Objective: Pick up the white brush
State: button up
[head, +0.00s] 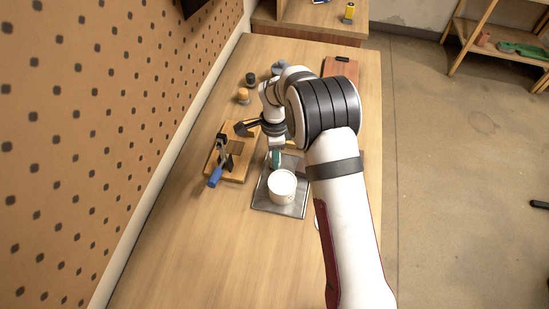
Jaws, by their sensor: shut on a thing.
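My gripper (275,146) points down over the far end of a grey metal tray, partly hidden by my own arm. It is shut on a small upright thing with a teal part (275,159), which seems to be the white brush; its shape is mostly hidden. The held thing is just behind a white round pot (282,188) on the tray (297,209). I cannot tell whether it touches the tray or pot.
Left of the tray is a wooden board (237,172) with a dark clamp-like tool and a blue handle (215,177). Small jars (243,95) stand farther back. A reddish board (342,68) lies back right. A pegboard wall (95,110) bounds the left; the near tabletop is clear.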

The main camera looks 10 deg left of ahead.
grip_shut()
jog(key=r, duration=0.4)
jog(key=shift+d+r, duration=0.3)
jog(key=shift+d, duration=0.1)
jog(key=s+d+r, duration=0.1)
jog(key=d+r, duration=0.5)
jog(key=d, duration=0.5)
jog(key=shift+r, duration=0.2)
jog(key=shift+o, duration=1.9)
grip_release()
jog(key=shift+a, duration=0.1)
grip_shut()
